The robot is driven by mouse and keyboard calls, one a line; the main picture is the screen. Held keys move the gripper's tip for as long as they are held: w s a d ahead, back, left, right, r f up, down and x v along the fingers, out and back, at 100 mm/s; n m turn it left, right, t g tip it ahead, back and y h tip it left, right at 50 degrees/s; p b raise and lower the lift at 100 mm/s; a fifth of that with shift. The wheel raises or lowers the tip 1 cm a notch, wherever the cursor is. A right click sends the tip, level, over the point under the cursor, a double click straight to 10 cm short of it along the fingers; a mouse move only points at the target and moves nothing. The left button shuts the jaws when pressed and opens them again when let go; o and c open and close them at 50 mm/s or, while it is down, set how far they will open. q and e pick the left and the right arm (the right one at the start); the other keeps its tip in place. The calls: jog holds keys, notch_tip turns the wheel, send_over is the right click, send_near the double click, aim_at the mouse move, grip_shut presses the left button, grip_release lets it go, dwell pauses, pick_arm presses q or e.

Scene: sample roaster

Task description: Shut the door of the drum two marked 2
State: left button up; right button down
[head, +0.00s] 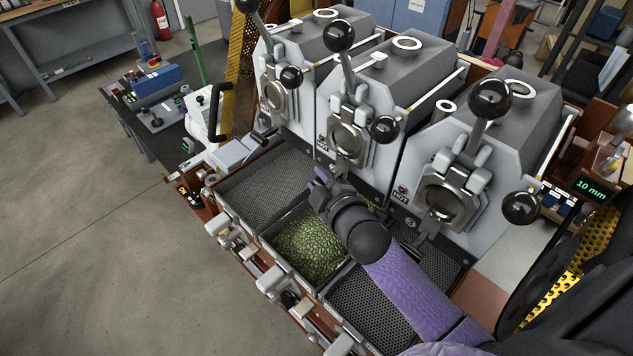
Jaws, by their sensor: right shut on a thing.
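Three grey drums stand in a row. Drum two (385,82) is the middle one. Its round metal door (346,141) is on its front face, below a lever with a black ball knob (339,36). I cannot tell from this angle whether the door stands slightly ajar. My right gripper (321,182) is at the lower edge of this door, its arm reaching in from the bottom right. It is shut, and its wrist and fingers hide most of what it holds, which appears to be the door's lower handle. My left gripper is not in view.
Below drum two, a cooling tray (268,243) holds green beans; the perforated trays on either side look empty. Drum one (277,80) and drum three (485,140) flank closely, with projecting knobs and levers (490,98). HOT labels mark the fronts. Open floor lies left.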

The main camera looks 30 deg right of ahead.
jog(key=shift+f, duration=0.25)
jog(key=c, duration=0.6)
grip_release()
jog(key=shift+o, duration=0.7)
jog(key=shift+d, duration=0.15)
jog(key=shift+r, duration=0.1)
jog(key=f+b+v, duration=0.2)
jog(key=f+v, duration=0.1)
jog(key=v, duration=1.1)
jog(key=shift+s+r, duration=0.35)
jog(key=shift+s, duration=0.3)
